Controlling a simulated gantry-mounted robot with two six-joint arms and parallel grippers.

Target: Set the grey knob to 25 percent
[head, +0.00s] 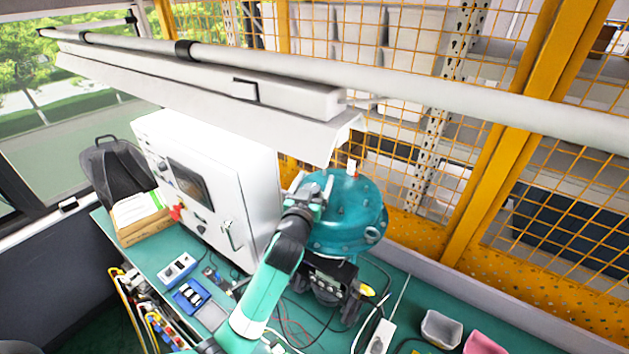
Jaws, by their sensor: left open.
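A teal round valve actuator (345,215) with bolts around its rim stands on the bench, right of a white cabinet. A dark positioner unit (330,272) with small light fittings sits beneath it. My left arm reaches up from the bottom, and my left gripper (314,187) is over the actuator's left upper side. The gripper is open, with nothing visible between its fingers; whether it touches the actuator I cannot tell. I cannot make out the grey knob or its setting; it is too small or hidden. My right gripper is not in view.
A white cabinet (215,185) with a screen stands close left of the actuator. Cables and small devices, including a blue one (190,295), lie on the green bench. A grey bin (441,329) and a pink bin (483,344) are at lower right. Yellow mesh fencing is behind.

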